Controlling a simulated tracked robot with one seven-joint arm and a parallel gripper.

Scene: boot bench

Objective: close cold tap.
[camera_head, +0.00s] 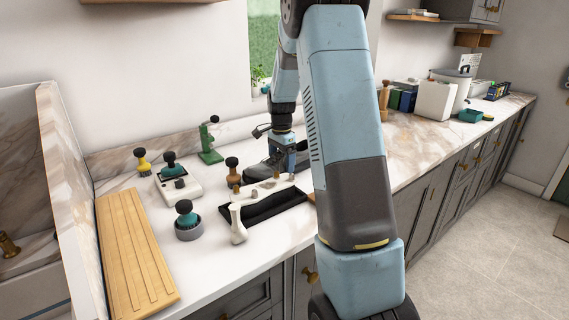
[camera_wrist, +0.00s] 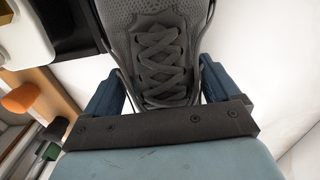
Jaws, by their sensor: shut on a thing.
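No cold tap can be made out for sure in either view. A small brass fitting (camera_head: 8,245) shows at the far left edge of the head view, behind the marble side wall; I cannot tell whether it is a tap. My gripper (camera_head: 283,156) is far to the right of it, low over the counter. It is shut on a dark grey laced shoe (camera_head: 258,172). In the wrist view, the blue fingers (camera_wrist: 160,82) stand on both sides of the shoe's laces (camera_wrist: 158,60). The shoe's lower parts are hidden there.
A slatted wooden board (camera_head: 135,250) lies at the left of the marble counter. Several brushes, a white scale-like box (camera_head: 178,188) and a black tray (camera_head: 262,207) are close to my gripper. A white bin (camera_head: 434,101) stands farther right. My arm blocks the middle.

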